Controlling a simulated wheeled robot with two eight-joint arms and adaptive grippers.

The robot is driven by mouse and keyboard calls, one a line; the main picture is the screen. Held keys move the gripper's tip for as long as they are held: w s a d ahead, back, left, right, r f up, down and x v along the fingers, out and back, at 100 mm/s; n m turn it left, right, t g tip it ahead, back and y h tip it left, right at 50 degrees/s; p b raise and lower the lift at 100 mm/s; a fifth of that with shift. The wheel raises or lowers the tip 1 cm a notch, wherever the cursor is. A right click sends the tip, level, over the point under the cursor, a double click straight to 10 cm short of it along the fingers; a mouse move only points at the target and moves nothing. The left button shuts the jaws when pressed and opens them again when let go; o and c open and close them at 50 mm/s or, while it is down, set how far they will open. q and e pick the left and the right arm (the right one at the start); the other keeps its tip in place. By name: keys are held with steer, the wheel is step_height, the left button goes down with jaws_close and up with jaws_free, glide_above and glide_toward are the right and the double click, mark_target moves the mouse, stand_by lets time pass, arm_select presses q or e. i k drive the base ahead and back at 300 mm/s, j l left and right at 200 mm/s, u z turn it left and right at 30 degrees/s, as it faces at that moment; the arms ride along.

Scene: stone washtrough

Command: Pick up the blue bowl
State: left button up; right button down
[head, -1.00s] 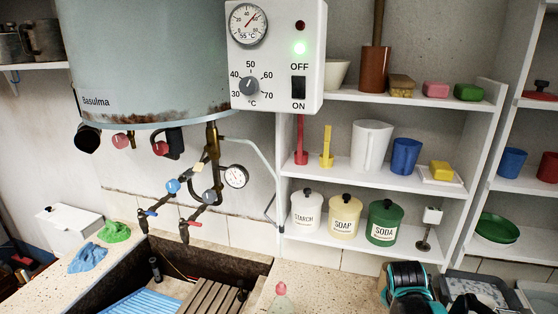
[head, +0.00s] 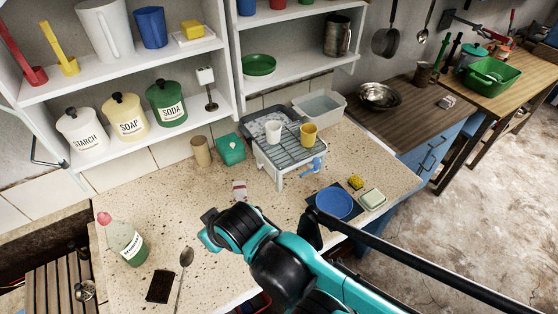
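A round blue dish (head: 336,203), which looks like the blue bowl, rests on a dark square mat (head: 314,221) near the front edge of the speckled stone counter. How deep it is cannot be told from here. A teal and black arm of mine crosses the lower middle, and its black parts pass close in front of the mat in the picture.
A yellow sponge (head: 356,182) and a pale green soap block (head: 372,199) lie right of the mat. A dish rack (head: 290,158) with a white and a yellow cup stands behind. A bottle (head: 127,245) and spoon (head: 183,270) are left. Shelves (head: 130,140) overhang the counter's back.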

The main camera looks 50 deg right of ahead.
mark_target(334, 201)
steer(key=z, duration=2.35)
steer(key=i+l, duration=0.35)
steer(key=l, duration=0.15)
steer(key=i+l+u, duration=0.2)
steer(key=i+l, duration=0.2)
steer(key=l, duration=0.2)
steer(key=i+l+u, duration=0.1)
steer(key=l, duration=0.2)
steer(key=i+l+u, duration=0.1)
steer(key=l, duration=0.25)
steer(key=i+l+u, duration=0.1)
steer(key=i+l, duration=0.15)
steer(key=i+l+u, duration=0.1)
steer(key=l, duration=0.35)
steer(key=i+u, duration=0.1)
steer(key=u, duration=1.65)
